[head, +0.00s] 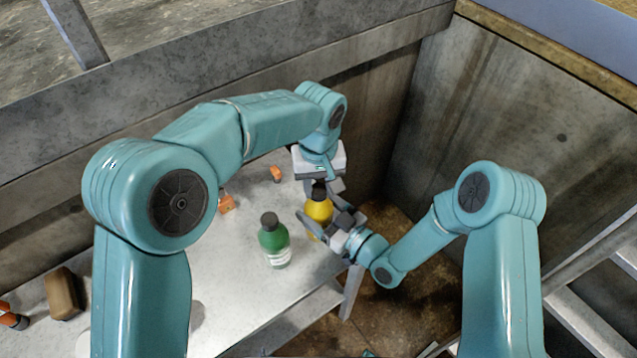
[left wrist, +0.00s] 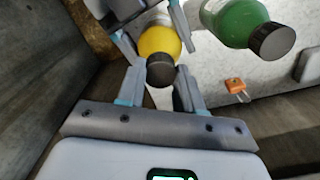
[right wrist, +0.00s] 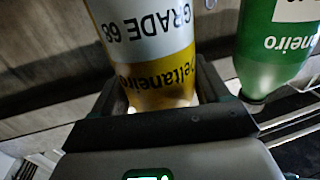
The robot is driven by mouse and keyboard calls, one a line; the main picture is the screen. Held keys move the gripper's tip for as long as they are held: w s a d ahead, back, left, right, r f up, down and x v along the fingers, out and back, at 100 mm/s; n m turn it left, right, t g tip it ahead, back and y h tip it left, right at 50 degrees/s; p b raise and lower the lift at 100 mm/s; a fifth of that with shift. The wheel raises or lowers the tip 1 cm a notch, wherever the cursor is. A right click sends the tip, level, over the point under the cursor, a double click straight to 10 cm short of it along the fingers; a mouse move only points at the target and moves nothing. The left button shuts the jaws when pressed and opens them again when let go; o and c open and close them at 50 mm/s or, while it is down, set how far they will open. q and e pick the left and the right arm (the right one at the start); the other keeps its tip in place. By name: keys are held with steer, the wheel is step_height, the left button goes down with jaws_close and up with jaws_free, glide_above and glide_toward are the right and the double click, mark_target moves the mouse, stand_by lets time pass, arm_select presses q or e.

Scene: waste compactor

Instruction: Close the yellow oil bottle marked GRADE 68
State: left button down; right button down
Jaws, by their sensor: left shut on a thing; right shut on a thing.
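The yellow oil bottle (head: 319,210) stands upright near the right end of the grey table, and its label reads GRADE 68 in the right wrist view (right wrist: 150,30). Its black cap (left wrist: 160,70) sits at the top of the bottle; how tightly it is seated cannot be told. My left gripper (head: 320,187) comes from above, its fingers on either side of the cap, shut on it. My right gripper (head: 318,226) reaches in from the right and is shut around the bottle's body. The fingers partly hide the bottle in the head view.
A green bottle (head: 274,243) with a dark cap stands close by, left of the yellow one. Small orange items (head: 226,203) lie farther back on the table (head: 240,290). A brown block (head: 62,293) lies at the far left. Concrete walls (head: 490,90) stand behind and to the right.

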arm_select(q)
steer(key=m, duration=0.5)
steer(key=shift+m, duration=0.3)
steer(key=m, duration=0.2)
steer(key=shift+m, duration=0.4)
steer(key=m, duration=1)
steer(key=shift+m, duration=0.3)
steer(key=c, duration=0.7)
jaws_free()
steer(key=shift+o, duration=0.2)
step_height(320, 180, up, 12)
